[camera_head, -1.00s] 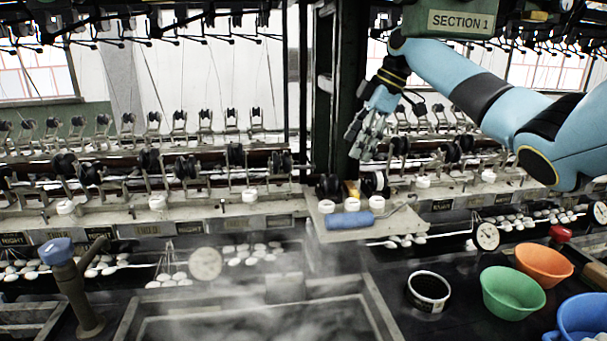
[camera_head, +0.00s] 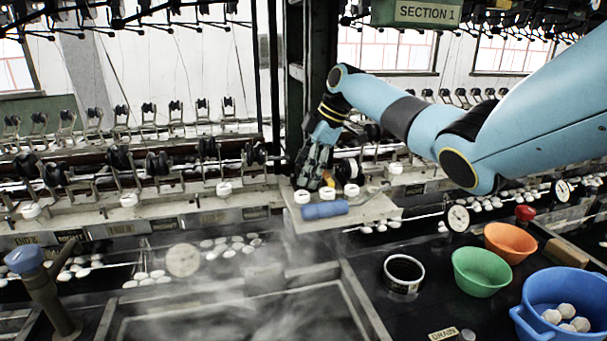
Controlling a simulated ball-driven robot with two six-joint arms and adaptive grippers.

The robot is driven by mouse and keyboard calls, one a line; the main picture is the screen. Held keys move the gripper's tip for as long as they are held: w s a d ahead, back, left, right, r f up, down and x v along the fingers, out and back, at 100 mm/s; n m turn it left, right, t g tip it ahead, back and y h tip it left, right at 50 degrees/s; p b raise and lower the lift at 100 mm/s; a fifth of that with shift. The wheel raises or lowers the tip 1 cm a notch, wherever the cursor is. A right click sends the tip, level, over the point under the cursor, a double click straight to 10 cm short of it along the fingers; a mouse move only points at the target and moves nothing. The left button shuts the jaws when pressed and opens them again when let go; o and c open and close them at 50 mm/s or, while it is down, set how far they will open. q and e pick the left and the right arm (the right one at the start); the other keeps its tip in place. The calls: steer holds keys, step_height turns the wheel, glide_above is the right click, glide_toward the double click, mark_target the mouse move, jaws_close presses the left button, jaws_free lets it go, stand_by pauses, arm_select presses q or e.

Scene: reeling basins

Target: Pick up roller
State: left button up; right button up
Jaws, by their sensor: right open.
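The roller (camera_head: 325,210) is a blue cylinder with a thin handle reaching to the right. It lies on a pale shelf (camera_head: 375,216) in front of the dark post. My right gripper (camera_head: 312,184) points down just above and behind the roller's blue part, with its fingers apart. Nothing is seen held in it, and no contact with the roller is clear. My left gripper is not in view.
White pieces (camera_head: 351,190) and a dark spool (camera_head: 346,168) sit close to the right gripper. A steaming basin (camera_head: 362,300) is below the shelf. A green bowl (camera_head: 481,272), an orange bowl (camera_head: 510,243) and a blue basin (camera_head: 520,320) stand at the right.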

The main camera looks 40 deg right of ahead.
steer(key=c, duration=1.2)
step_height(320, 180, up, 10)
steer(key=shift+r+b, duration=0.1)
steer(key=shift+b, duration=0.35)
